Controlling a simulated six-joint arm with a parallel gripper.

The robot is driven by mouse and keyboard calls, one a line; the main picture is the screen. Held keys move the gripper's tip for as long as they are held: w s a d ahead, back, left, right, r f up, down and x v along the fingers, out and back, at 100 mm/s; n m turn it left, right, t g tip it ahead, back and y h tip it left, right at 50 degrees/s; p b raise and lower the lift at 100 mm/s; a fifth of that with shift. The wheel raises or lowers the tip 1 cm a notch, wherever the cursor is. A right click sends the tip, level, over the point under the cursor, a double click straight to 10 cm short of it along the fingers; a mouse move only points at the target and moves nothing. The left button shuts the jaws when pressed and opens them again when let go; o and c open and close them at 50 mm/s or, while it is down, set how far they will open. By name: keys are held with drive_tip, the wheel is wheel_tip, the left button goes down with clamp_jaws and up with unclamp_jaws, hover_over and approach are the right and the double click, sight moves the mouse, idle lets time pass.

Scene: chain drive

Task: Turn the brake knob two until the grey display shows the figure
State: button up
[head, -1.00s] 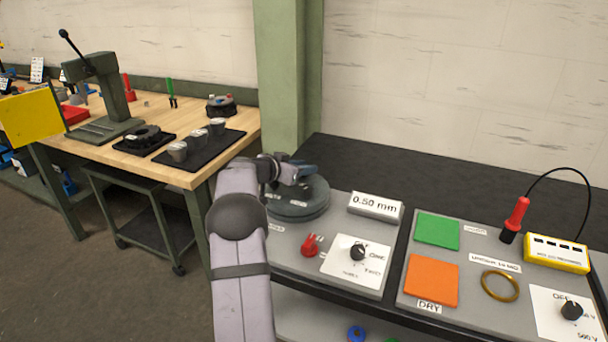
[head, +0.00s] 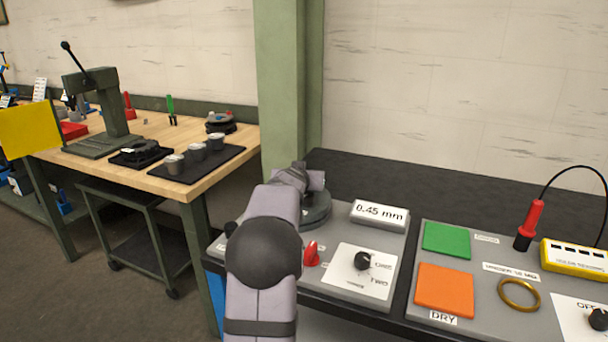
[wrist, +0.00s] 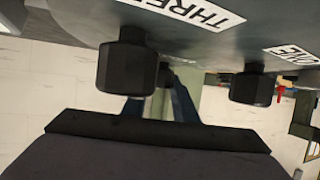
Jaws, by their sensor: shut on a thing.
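The grey display (head: 379,214) on the panel reads 0.45 mm in the head view. The round grey brake disc (head: 316,214) beside it is partly hidden behind my arm. In the wrist view, the disc (wrist: 160,18) shows at the top with black knobs under it. One knob (wrist: 126,75) is near the label THREE and another (wrist: 252,85) near ONE. My gripper (wrist: 160,98) is shut on a dark knob (wrist: 166,76) farther back between these two. Its label is hidden, so I cannot tell its number. My fingertips are hidden in the head view.
A red pointer knob (head: 312,254) and a black selector (head: 362,261) on a white plate are close in front of the disc. A green pad (head: 446,240), an orange pad (head: 444,289) and a brass ring (head: 519,295) lie on the panel to the right.

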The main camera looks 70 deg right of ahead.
drive_tip(key=n+t+p, duration=0.1)
drive_tip(key=p, duration=0.2)
drive_tip(key=shift+r, duration=0.1)
drive_tip(key=shift+f+n+t+y+p, duration=0.2)
drive_tip(key=shift+n+t+y+p, duration=0.15)
drive_tip(key=shift+t+p, duration=0.2)
drive_tip(key=o, duration=1)
drive_tip(key=shift+o, duration=0.2)
drive_tip(key=shift+r, duration=0.1)
drive_tip(key=shift+v, duration=3.7)
